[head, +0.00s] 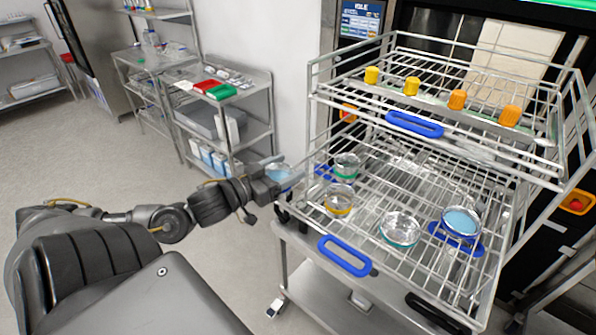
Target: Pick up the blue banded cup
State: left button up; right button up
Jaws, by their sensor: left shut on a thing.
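My left gripper (270,172) is shut on a cup with a light blue tint (284,181), at the left side of the washer rack. The gripper hides part of this cup, and I cannot clearly tell its band. Another cup with blue around it and light blue inside (461,221) stands on the lower rack (372,268) at the right, apart from the gripper. My right gripper is not in view.
A green banded cup (347,164), a yellow banded cup (340,200) and a teal banded cup (400,231) stand on the lower rack. The upper rack (440,132) overhangs the back. A steel shelf cart (250,92) stands behind; floor at left is free.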

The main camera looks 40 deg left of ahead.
aim_at(269, 169)
pick_arm(q)
jog(key=s, duration=0.1)
jog(key=s+r, duration=0.1)
jog(key=s+r+p, duration=0.1)
jog(key=s, duration=0.1)
jog(key=shift+a+r, duration=0.2)
jog(key=shift+a, duration=0.1)
jog(key=shift+s+a+r+p, duration=0.15)
jog(key=shift+s+r, duration=0.1)
jog(key=shift+s, duration=0.25)
jog(key=shift+s+a+r+p, duration=0.15)
jog(key=shift+s+r, duration=0.1)
jog(key=shift+s, duration=0.25)
jog(key=shift+d+f, duration=0.1)
dwell(0.4)
